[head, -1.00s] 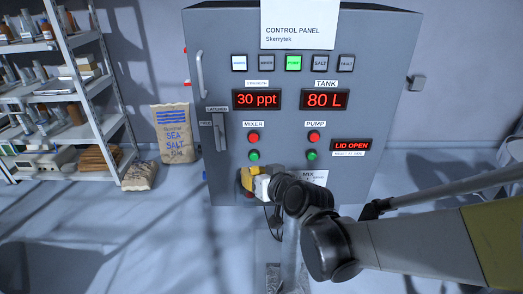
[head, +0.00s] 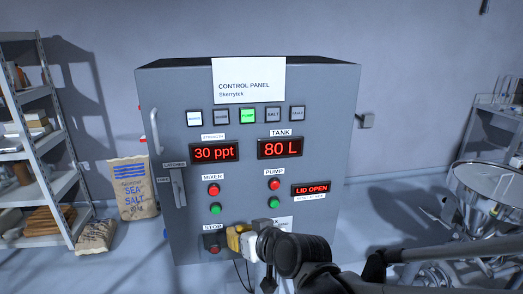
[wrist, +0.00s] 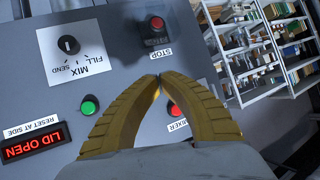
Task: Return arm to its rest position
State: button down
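My gripper (head: 240,241) is in front of the lower part of the grey control panel (head: 250,165). In the wrist view its two yellow fingers (wrist: 159,77) come together at the tips, shut with nothing seen between them. The tips show between the red STOP button (wrist: 157,23) and the red mixer button (wrist: 173,110); I cannot tell their distance from the panel. My arm reaches in from the lower right of the head view. The MIX/FILL/SEND selector knob (wrist: 69,45) is in the wrist view; in the head view my arm partly hides its label.
Displays read 30 ppt (head: 214,152), 80 L (head: 280,148) and LID OPEN (head: 311,189). The PUMP lamp (head: 247,116) glows green. A sea salt sack (head: 133,190) and shelves (head: 35,150) stand left. A metal hopper (head: 492,195) stands right, near my arm.

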jog(key=s+d+m+h, duration=0.2)
jog(key=s+d, duration=0.3)
jog(key=d, duration=0.4)
jog(key=s+d+m+g+h, duration=0.1)
jog(key=s+d+h, duration=0.2)
jog(key=s+d, duration=0.3)
jog(key=s+d+f+m+g+h, duration=0.1)
jog(key=s+d, duration=0.5)
jog(key=d, duration=0.7)
jog(key=shift+s+d+m+h, duration=0.15)
jog(key=shift+d+m+h, duration=0.2)
jog(key=shift+m+h, duration=0.45)
